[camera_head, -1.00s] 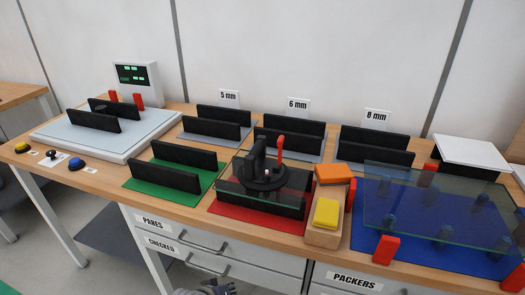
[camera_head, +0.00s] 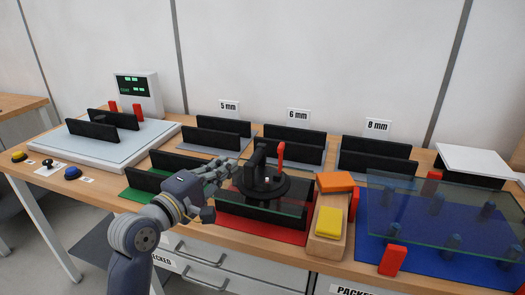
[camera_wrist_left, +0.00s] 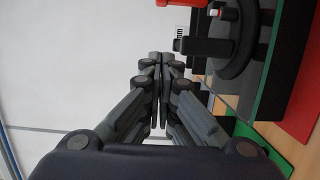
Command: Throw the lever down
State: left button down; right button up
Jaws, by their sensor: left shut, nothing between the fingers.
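A black suction lifter (camera_head: 262,183) with a round cup and an upright handle sits on a glass pane in the black rack over the red mat. Its red lever (camera_head: 281,152) stands upright at the right of the handle. My left gripper (camera_head: 229,168) is shut and empty, just left of the lifter and apart from the red lever. In the left wrist view my shut fingers (camera_wrist_left: 160,62) point forward, and the lifter's black cup (camera_wrist_left: 240,40) shows at upper right. Part of a red piece shows at that view's top edge. My right gripper is not in view.
An orange block (camera_head: 335,181) and a yellow block (camera_head: 329,222) lie on a wooden stand right of the lifter. A large glass pane (camera_head: 440,215) rests above the blue mat. Black racks (camera_head: 215,140) stand behind. My left forearm crosses the front of the green mat.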

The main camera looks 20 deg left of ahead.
aim_at(281, 159)
pick_arm(q)
jog(key=shift+w, duration=0.1)
jog(key=p+x, duration=0.1)
jog(key=x, duration=0.8)
jog(key=shift+w+r, duration=0.1)
jog(key=shift+w, duration=0.1)
jog(key=d, duration=0.1)
jog(key=d+p, duration=0.1)
jog(key=d, duration=0.1)
jog(key=shift+w+d, duration=0.15)
jog(key=shift+w, duration=0.1)
jog(key=shift+s+d, duration=0.1)
jog(key=shift+d, duration=0.4)
jog(key=shift+p, duration=0.3)
jog(key=shift+d+r+p, duration=0.1)
jog(key=shift+r+p, duration=0.05)
jog(key=shift+p, duration=0.25)
jog(key=shift+d+m, duration=0.1)
jog(key=shift+m, duration=0.3)
